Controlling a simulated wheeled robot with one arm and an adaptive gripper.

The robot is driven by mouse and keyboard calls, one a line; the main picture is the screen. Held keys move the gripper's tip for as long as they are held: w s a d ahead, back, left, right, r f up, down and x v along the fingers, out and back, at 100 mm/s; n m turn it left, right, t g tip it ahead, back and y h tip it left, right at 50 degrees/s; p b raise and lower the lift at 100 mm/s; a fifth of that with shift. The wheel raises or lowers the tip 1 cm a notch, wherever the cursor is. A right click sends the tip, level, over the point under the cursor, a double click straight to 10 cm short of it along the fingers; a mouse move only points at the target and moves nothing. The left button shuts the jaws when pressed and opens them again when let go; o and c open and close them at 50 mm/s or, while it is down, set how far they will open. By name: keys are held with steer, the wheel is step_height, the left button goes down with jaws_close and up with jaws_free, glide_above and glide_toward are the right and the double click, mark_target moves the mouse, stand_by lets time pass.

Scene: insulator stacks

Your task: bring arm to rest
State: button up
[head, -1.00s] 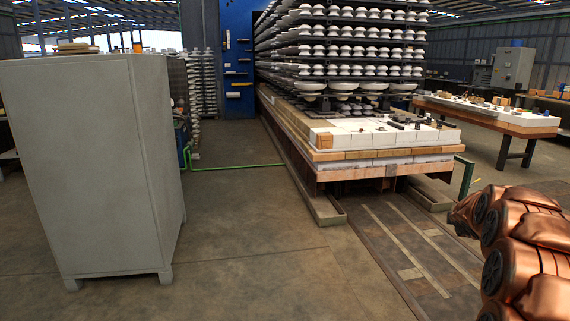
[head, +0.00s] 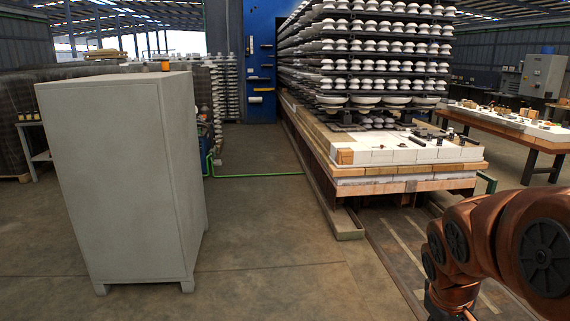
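My copper-coloured arm (head: 490,240) shows at the lower right of the head view, bent, with dark round joint caps. My gripper is not visible in this view, so its state and anything in it are hidden. The arm appears in front of the floor track and the right side of the kiln car; I see no contact with either.
A grey cabinet (head: 120,180) stands on the left. A kiln car (head: 400,155) carries racks of white insulators (head: 385,65). A workbench (head: 540,140) with small parts is at the right. The concrete floor (head: 275,240) between cabinet and car is clear.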

steer(key=shift+o, duration=0.2)
steer(key=s+a+r+m+g+y+p, duration=0.1)
steer(key=s+a+g+p, duration=0.1)
steer(key=s+a, duration=0.4)
steer(key=s+a+r+m+g+y+p, duration=0.2)
steer(key=s+a, duration=0.4)
steer(key=s, duration=0.8)
steer(key=shift+s+a+p, duration=0.3)
steer(key=shift+s+p, duration=0.1)
steer(key=shift+p, duration=0.05)
